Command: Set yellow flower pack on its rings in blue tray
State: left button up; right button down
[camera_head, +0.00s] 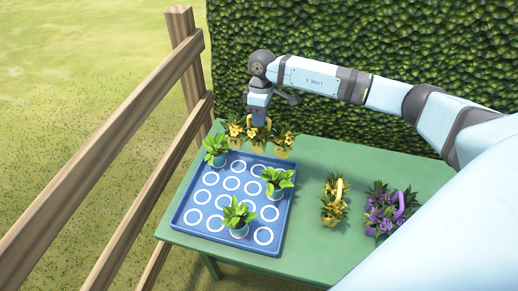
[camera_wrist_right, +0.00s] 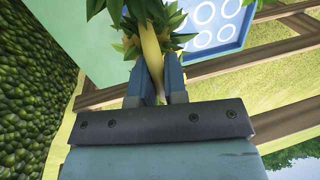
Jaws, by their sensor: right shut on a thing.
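A yellow flower pack (camera_head: 259,138), a row of yellow-flowered pots with a yellow handle, hangs from my right gripper (camera_head: 258,112) at the back edge of the blue tray (camera_head: 187,233). In the right wrist view my right gripper (camera_wrist_right: 157,88) is shut on the pack's yellow handle (camera_wrist_right: 151,50), with leaves of the pack beyond the fingers. The tray bears white rings and several green plants (camera_head: 238,214). Some rings are hidden under the plants. I cannot tell exactly how high the pack is above the table. My left gripper is not in view.
A second yellow flower pack (camera_head: 334,202) and a purple flower pack (camera_head: 386,210) stand on the green table (camera_head: 308,160) right of the tray. A wooden fence (camera_head: 150,110) runs along the left. A hedge (camera_head: 400,50) stands behind.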

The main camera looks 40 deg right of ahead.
aim_at(259, 145)
notch_tip(259, 145, down, 12)
jog(key=shift+r+p, duration=0.1)
jog(key=shift+p, duration=0.25)
jog(key=shift+a, duration=0.1)
jog(key=c, duration=1.2)
grip_release()
jog(key=shift+o, duration=0.2)
